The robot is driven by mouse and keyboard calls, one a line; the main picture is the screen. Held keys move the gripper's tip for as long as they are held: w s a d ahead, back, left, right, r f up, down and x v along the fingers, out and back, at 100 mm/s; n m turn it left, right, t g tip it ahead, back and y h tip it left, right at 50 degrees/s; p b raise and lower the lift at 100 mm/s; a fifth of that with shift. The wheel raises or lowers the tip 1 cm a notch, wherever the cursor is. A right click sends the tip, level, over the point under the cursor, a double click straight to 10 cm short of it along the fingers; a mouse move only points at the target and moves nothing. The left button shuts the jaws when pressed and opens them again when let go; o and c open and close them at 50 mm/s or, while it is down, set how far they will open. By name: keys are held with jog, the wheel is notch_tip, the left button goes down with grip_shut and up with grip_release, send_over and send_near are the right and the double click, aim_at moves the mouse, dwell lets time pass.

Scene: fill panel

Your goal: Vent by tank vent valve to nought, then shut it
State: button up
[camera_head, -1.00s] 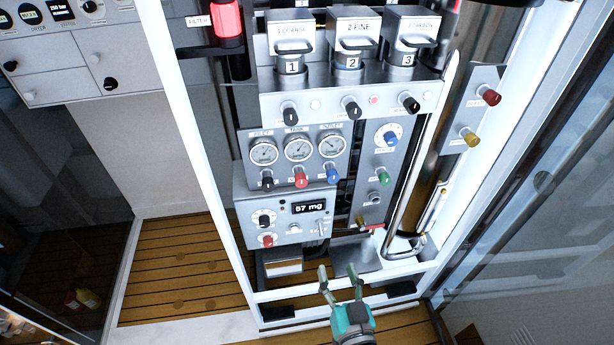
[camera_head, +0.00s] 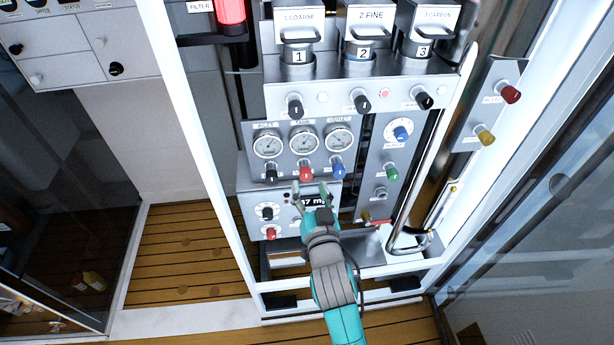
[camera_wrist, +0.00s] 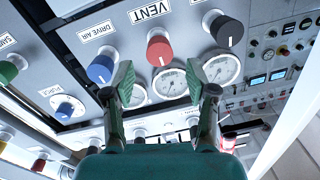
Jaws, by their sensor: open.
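The red vent knob (camera_head: 306,174) sits under the middle gauge, marked TANK (camera_head: 304,142). In the wrist view the red knob (camera_wrist: 159,48) has a VENT label beside it and a pale line on its face. The tank gauge's dial (camera_wrist: 173,82) shows in part between my fingers; its needle is too small to read surely. My gripper (camera_head: 310,187) is open and empty, its fingertips just below the red knob in the head view. In the wrist view my gripper's fingertips (camera_wrist: 168,80) stand apart, with the red knob between and beyond them; I see no contact.
A black knob (camera_head: 271,174) and a blue knob (camera_head: 337,171) flank the red one closely. A green knob (camera_head: 391,174) and a vertical pipe (camera_head: 432,150) stand to the right.

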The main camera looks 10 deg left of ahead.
aim_at(307, 177)
jog(key=shift+x, duration=2.2)
grip_shut()
